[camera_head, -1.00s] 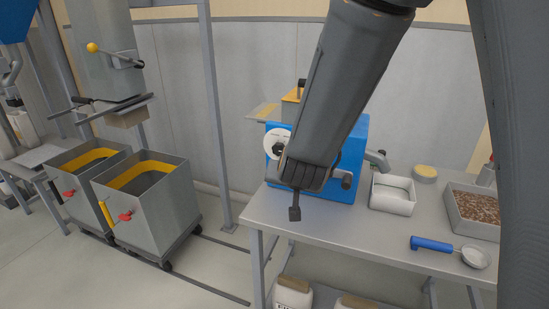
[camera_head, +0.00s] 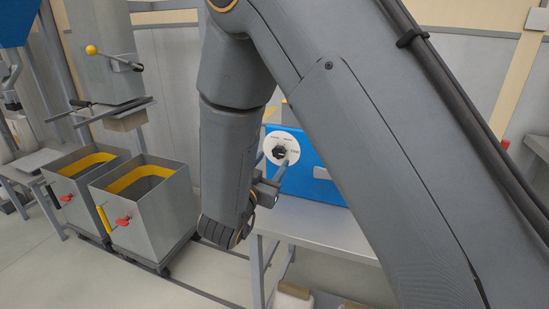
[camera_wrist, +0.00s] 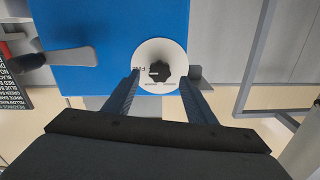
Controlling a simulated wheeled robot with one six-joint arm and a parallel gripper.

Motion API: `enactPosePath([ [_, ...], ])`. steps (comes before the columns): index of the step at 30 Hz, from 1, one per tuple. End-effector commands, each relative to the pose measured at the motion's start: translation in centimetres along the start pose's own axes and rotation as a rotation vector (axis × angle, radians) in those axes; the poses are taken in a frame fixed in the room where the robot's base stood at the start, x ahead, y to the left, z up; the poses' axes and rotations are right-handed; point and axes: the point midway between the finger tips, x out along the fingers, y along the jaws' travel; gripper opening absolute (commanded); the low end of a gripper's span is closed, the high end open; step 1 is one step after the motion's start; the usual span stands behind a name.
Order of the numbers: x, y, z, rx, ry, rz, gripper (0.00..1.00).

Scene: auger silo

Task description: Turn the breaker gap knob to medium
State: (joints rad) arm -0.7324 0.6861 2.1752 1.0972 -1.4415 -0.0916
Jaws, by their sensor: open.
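The breaker gap knob (camera_wrist: 159,73) is a black lobed knob on a round white dial (camera_wrist: 148,51) on the blue machine (camera_wrist: 80,25). In the wrist view a short white mark shows on the knob's left, near the dial word that seems to read "Fine"; the other words are too small to read surely. In the head view the knob (camera_head: 279,152) faces me on the blue housing (camera_head: 312,178). My gripper (camera_wrist: 160,88) is open and empty, one finger on each side of the dial's lower part. I cannot tell its distance to the knob.
The grey table (camera_head: 325,228) carries the machine. A grey lever (camera_wrist: 68,58) sticks out left of the dial in the wrist view. Two grey bins (camera_head: 150,205) on wheels stand at the left. A metal frame post (camera_wrist: 256,55) is at the right in the wrist view.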

Motion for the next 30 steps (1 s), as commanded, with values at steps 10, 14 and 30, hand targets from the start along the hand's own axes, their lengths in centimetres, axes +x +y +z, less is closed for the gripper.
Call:
enactPosePath([
  [10,3.5,0.1,0.0,-0.001,-0.001,0.000,0.51],
  [14,3.6,0.1,0.0,-0.001,-0.001,0.000,0.51],
  [30,3.6,0.0,0.0,-0.005,-0.001,0.000,0.10],
])
